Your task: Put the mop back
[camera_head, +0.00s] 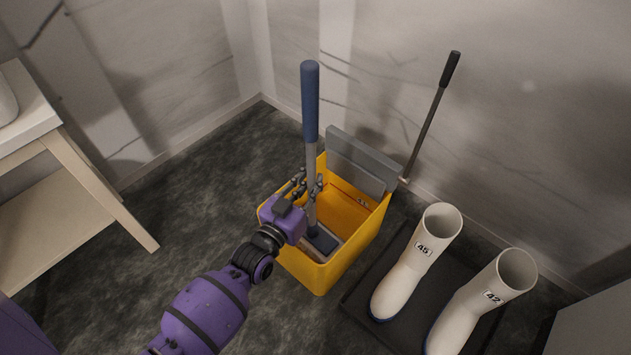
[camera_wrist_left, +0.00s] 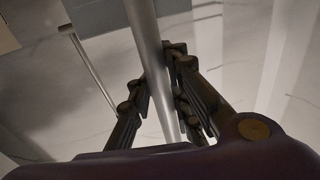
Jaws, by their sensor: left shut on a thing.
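The mop (camera_head: 310,104) has a blue grip and a grey shaft and stands nearly upright. Its dark blue head (camera_head: 323,241) is down inside the yellow bucket (camera_head: 350,247), at its near left part. My left gripper (camera_head: 312,187) is shut on the shaft, just above the bucket's left rim. In the left wrist view the grey mop shaft (camera_wrist_left: 149,52) passes between the fingers (camera_wrist_left: 163,100). Whether the mop head touches the bucket's bottom cannot be told. My right gripper is not in view.
A grey plate (camera_head: 357,160) rises at the bucket's back. A dark-handled stick (camera_head: 431,117) leans on the wall behind. White boots marked 45 (camera_head: 411,270) and 42 (camera_head: 482,302) stand on a dark tray (camera_head: 358,302) at right. A wooden table (camera_head: 97,180) stands at left, with clear floor between.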

